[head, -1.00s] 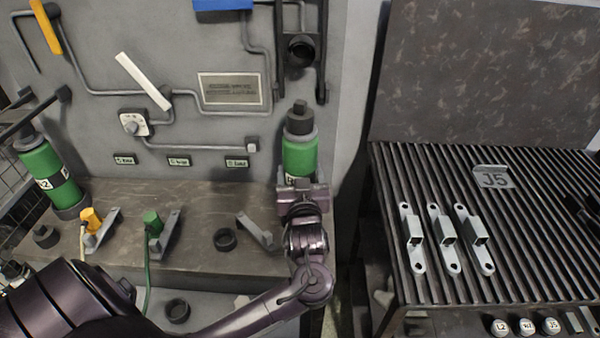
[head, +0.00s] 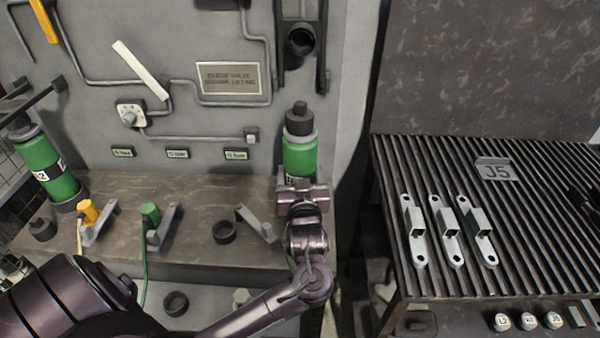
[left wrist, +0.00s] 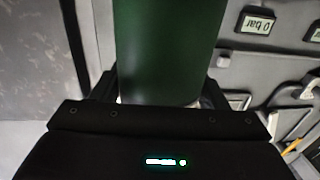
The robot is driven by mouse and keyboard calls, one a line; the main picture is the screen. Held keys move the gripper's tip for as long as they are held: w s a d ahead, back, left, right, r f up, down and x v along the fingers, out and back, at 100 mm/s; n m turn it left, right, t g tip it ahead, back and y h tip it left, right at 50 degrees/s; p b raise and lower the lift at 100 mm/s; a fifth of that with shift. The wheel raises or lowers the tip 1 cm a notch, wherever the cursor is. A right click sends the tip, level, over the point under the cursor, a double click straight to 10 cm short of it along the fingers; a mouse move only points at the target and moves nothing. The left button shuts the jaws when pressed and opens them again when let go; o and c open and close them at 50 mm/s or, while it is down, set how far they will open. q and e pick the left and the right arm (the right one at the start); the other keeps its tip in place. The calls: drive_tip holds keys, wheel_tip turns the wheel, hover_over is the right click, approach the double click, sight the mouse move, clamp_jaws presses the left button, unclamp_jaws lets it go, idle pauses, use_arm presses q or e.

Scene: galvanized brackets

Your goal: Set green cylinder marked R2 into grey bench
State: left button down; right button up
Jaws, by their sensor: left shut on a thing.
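A green cylinder (head: 299,157) with a dark cap and grey collar is upright at the right end of the grey bench (head: 185,262). My left gripper (head: 303,190) is shut on its lower part, and the gripper hides its base and most of its label, so I cannot read the mark. I cannot tell whether it touches the bench. In the left wrist view the green body (left wrist: 168,50) stands between the fingers. A second green cylinder (head: 40,153), its label ending in 2, leans at the far left. My right gripper is not in view.
On the bench are a black ring (head: 224,232), a grey lever (head: 257,225), a green plug (head: 151,215) and a yellow plug (head: 88,211). A black holder (head: 300,42) is on the wall above the held cylinder. A slatted table (head: 540,220) with brackets is right.

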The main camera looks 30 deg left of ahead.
use_arm(q)
drive_tip(key=shift+f, duration=0.2)
drive_tip(key=c, duration=0.6)
unclamp_jaws()
drive_tip(key=o, duration=0.4)
drive_tip(key=shift+o, duration=0.2)
drive_tip(key=b+v, duration=0.1)
drive_tip(key=v, duration=0.7)
drive_tip(key=shift+f, duration=0.15)
